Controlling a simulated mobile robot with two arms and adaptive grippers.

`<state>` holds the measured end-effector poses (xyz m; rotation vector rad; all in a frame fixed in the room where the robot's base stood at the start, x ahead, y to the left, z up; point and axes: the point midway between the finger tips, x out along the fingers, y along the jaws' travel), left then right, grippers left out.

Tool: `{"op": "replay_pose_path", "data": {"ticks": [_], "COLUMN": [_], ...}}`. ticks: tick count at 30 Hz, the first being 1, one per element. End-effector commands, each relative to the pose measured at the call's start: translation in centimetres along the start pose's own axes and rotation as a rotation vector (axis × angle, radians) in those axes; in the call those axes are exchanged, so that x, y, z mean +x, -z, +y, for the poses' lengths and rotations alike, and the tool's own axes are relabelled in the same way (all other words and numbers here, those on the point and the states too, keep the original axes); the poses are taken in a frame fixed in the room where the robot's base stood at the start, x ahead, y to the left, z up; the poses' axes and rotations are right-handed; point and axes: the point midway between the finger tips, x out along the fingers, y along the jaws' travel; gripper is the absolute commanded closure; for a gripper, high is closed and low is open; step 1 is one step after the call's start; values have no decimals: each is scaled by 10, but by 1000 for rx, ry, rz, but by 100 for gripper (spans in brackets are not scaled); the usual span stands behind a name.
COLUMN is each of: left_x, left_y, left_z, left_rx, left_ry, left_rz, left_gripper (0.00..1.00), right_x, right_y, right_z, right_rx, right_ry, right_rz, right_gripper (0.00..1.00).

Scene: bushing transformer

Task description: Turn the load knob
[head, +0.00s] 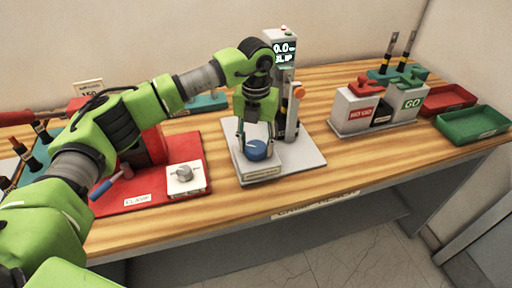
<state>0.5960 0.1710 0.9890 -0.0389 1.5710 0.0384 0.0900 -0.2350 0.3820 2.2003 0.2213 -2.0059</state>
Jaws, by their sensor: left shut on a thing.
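A test stand with a white base plate (303,158) and an upright column stands mid-bench. Its display (285,50) reads 0.0 with a second line that looks like "SLIP". An orange knob (298,91) sticks out on the right side of the column. A round blue piece (257,150) sits low on a light block at the front of the base. My left gripper (257,140) points down from above and is shut on the blue piece. Which of the two is the load knob I cannot tell. My right gripper is out of view.
A red plate (140,200) with a grey knob (184,173) on a white block lies to the left, partly behind my left arm. To the right stand a NO GO/GO gauge block (357,108), a red tray (448,100) and a green tray (472,125). Bare wood shows between.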

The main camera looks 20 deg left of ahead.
Motion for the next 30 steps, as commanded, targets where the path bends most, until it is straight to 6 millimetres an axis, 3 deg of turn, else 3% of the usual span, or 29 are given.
{"op": "replay_pose_path", "data": {"ticks": [13,30], "left_x": [-1,-1], "left_y": [-1,-1], "left_z": [0,0], "left_rx": [-266,-320], "left_ry": [-1,0], "left_rz": [-3,-3], "left_gripper": [78,78], "right_x": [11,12], "right_y": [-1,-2], "right_z": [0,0], "right_rx": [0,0], "right_ry": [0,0], "right_rz": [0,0], "right_gripper": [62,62]}}
